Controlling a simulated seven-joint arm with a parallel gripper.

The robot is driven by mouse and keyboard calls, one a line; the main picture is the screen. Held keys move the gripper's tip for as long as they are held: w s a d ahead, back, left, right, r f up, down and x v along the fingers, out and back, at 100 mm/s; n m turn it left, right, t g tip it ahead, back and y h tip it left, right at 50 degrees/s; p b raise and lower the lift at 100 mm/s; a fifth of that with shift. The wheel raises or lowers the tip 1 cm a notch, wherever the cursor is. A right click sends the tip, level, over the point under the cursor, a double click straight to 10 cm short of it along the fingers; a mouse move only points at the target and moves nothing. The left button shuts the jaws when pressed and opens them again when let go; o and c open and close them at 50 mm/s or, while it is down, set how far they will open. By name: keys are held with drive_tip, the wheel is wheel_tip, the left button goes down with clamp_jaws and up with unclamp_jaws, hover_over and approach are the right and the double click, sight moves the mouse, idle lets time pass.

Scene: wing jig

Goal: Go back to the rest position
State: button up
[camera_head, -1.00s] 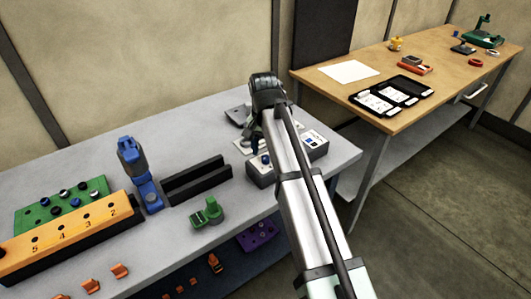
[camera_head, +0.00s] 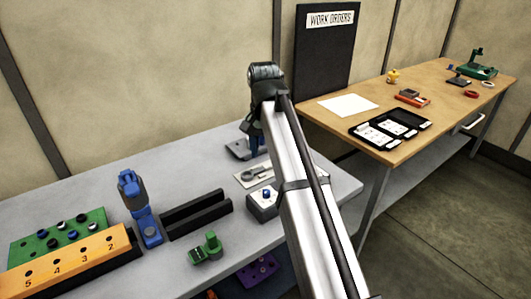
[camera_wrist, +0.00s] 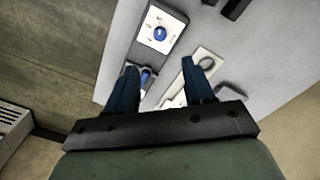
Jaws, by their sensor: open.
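My gripper (camera_wrist: 160,78) is open, with its two blue fingers apart in the wrist view. It points down above the grey bench (camera_head: 100,180). In the head view my gripper (camera_head: 257,146) shows only partly behind my arm, near the bench's back right part. A grey box with a blue knob (camera_head: 266,194) stands on the bench, partly hidden by my arm. It shows in the wrist view (camera_wrist: 158,22) beyond the fingertips. A small blue part (camera_wrist: 146,76) shows between the fingers; I cannot tell if it touches them.
A pale plate with a ring (camera_head: 253,174) lies near the box. A black slotted block (camera_head: 196,214), a blue upright device (camera_head: 137,205), a green part (camera_head: 207,248) and an orange numbered rack (camera_head: 75,262) stand further left. A wooden table (camera_head: 440,92) stands at right.

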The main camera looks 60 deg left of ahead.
idle(0.4)
drive_tip(key=w+d+f+m, duration=0.3)
drive_tip(key=w+d+f, duration=1.8)
drive_tip(key=w+d, duration=0.2)
drive_tip(key=w+d+f+m, duration=0.1)
drive_tip(key=w+d+f, duration=0.1)
drive_tip(key=d+f, duration=0.6)
drive_tip(key=w+d+f+m, duration=0.1)
drive_tip(key=d+f, duration=0.2)
drive_tip(key=d, duration=1)
drive_tip(key=w+d+f+m, duration=0.1)
drive_tip(key=w+d+f, duration=0.1)
drive_tip(key=d+f, duration=0.6)
drive_tip(key=s+d+f+m, duration=0.1)
drive_tip(key=s+d+f, duration=0.25)
drive_tip(key=d, duration=0.65)
drive_tip(key=s+d+f+m, duration=0.15)
drive_tip(key=s+d, duration=0.25)
drive_tip(key=d, duration=0.5)
drive_tip(key=s+f+g, duration=0.3)
drive_tip(key=s+f, duration=0.7)
drive_tip(key=s, duration=0.4)
drive_tip(key=s+f+g, duration=0.4)
drive_tip(key=s+f, duration=0.7)
drive_tip(key=s, duration=0.4)
drive_tip(key=shift+d+n, duration=0.2)
drive_tip(key=shift+n, duration=0.25)
drive_tip(key=shift+s, duration=0.1)
